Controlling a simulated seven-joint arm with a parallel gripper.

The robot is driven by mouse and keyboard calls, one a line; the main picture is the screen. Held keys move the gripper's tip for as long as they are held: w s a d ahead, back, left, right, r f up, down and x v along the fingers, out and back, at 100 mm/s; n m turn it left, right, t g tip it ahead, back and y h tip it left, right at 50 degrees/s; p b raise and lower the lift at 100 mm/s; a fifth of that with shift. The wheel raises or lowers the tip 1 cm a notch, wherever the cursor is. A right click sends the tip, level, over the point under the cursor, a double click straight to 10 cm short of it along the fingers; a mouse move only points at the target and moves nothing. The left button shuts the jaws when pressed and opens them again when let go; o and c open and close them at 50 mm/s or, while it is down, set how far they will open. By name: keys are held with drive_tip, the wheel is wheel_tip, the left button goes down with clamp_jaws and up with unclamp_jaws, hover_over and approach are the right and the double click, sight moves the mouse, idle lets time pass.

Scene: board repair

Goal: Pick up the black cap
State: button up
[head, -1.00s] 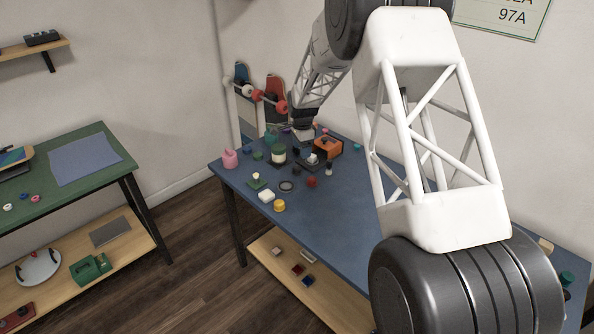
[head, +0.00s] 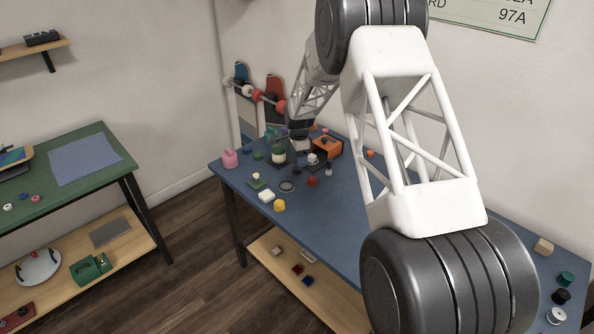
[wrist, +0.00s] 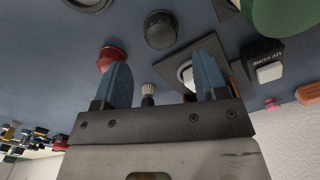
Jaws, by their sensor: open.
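A black domed cap (wrist: 160,30) lies on the blue table, at upper middle of the wrist view. In the head view the black cap (head: 297,166) is a small dark shape near the back of the table. My gripper (wrist: 163,62) is open and empty, with its blue fingers spread. The cap appears beyond the fingertips, between them in the wrist view and touching neither. In the head view my gripper (head: 300,146) hangs above the cluster of small parts, close to the cap; its fingers are hard to make out.
An orange box (head: 327,147) stands behind. The table's front middle (head: 330,225) is clear.

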sight(297, 170)
drive_tip(key=shift+f, duration=0.15)
drive_tip(key=shift+w+f, duration=0.1)
drive_tip(key=shift+f, duration=2.45)
drive_tip(key=c, duration=1)
